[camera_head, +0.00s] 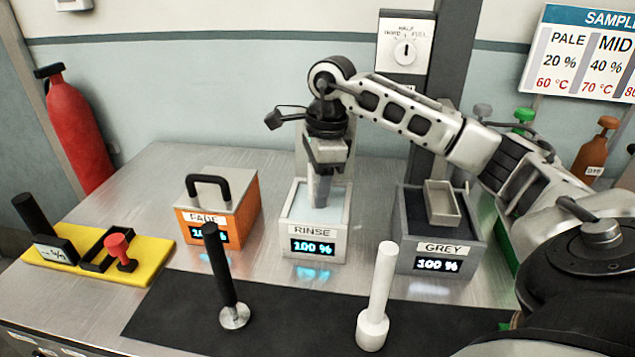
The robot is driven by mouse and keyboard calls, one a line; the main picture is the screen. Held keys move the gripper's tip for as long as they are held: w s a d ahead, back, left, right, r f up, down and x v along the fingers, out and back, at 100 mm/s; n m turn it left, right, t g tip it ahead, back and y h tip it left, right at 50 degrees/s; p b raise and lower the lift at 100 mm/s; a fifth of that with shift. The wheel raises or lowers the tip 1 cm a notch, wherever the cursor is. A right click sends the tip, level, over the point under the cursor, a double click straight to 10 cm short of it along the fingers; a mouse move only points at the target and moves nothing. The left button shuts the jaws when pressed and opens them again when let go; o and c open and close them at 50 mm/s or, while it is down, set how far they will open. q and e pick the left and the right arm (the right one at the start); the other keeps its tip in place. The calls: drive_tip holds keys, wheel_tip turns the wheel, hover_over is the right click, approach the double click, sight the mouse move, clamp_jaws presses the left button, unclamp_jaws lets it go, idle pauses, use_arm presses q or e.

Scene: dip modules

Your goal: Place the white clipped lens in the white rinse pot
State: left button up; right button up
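The white rinse pot (288,232) stands in the middle of the table, labelled RINSE and reading 100 %, with pale liquid inside. My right gripper (320,200) points down over it, its fingertips at or inside the pot's opening. The fingers show edge-on, so I cannot tell whether they are open or hold anything. A white rod with a round white base (377,300) stands upright on the dark mat at front right, apart from the gripper; it may be the white clipped lens. A similar black rod with a silver round base (228,285) stands left of it. My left gripper is not in view.
An orange FADE pot (240,222) with a black handle stands left of the rinse pot. A GREY pot (408,240) with a small open tray (442,203) on top stands right. A yellow board (148,262) lies far left. The dark mat (300,322) has bare room between the rods.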

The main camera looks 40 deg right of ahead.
drive_tip(key=shift+r, duration=0.15)
drive_tip(key=r, duration=0.4)
drive_tip(key=d+r+p, duration=0.1)
drive_tip(key=r, duration=0.7)
drive_tip(key=shift+s+d, duration=0.15)
drive_tip(key=shift+s, duration=0.2)
